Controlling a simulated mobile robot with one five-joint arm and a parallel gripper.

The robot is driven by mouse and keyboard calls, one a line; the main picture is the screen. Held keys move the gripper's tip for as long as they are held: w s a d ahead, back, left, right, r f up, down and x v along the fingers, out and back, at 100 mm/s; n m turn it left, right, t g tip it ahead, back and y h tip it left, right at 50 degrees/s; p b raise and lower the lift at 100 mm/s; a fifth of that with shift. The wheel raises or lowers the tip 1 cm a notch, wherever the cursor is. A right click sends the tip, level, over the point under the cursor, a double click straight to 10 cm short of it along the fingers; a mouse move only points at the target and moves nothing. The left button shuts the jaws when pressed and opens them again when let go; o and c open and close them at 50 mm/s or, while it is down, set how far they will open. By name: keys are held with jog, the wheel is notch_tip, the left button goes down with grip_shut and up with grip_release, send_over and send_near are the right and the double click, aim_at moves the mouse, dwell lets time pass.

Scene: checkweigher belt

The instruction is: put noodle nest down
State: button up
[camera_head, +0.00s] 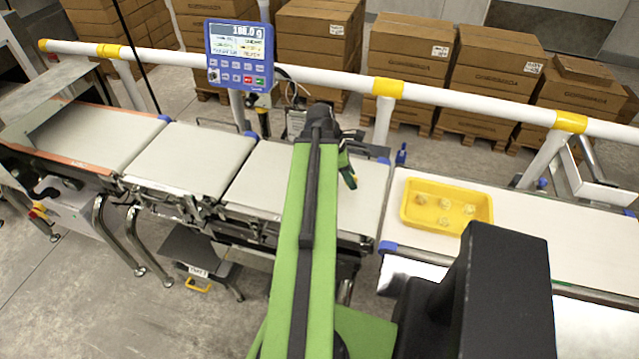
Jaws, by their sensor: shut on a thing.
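My green arm reaches over the checkweigher belt (265,180). My gripper (348,170) is at its far end, over the right part of that belt, and mostly hidden behind the arm. It is shut on the noodle nest, which the arm and gripper hide from this view. A yellow tray (407,216) sits on the right-hand belt (560,245), to the right of my gripper. Several pale noodle nests (444,222) lie apart inside the tray.
A blue weight display (239,53) stands on a post behind the belts. A white rail (310,80) with yellow joints runs along the back. Stacked cartons (405,60) stand beyond it. The left belts (180,160) are clear.

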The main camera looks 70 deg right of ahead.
notch_tip(320, 180, up, 4)
jog(key=d+r+p, duration=0.1)
jog(key=d+p, duration=0.2)
jog(key=shift+n, duration=0.3)
jog(key=w+f+b, duration=0.2)
jog(key=w, duration=0.1)
jog(key=w+f+b, duration=0.5)
jog(key=w+b, duration=0.1)
jog(key=w, duration=0.1)
jog(key=shift+a+f, duration=0.2)
jog(key=shift+f, duration=0.2)
jog(key=shift+w, duration=0.3)
jog(key=shift+f+b, duration=2.6)
jog(key=shift+f, duration=0.05)
jog(key=o, duration=1.3)
jog(key=shift+r, duration=0.1)
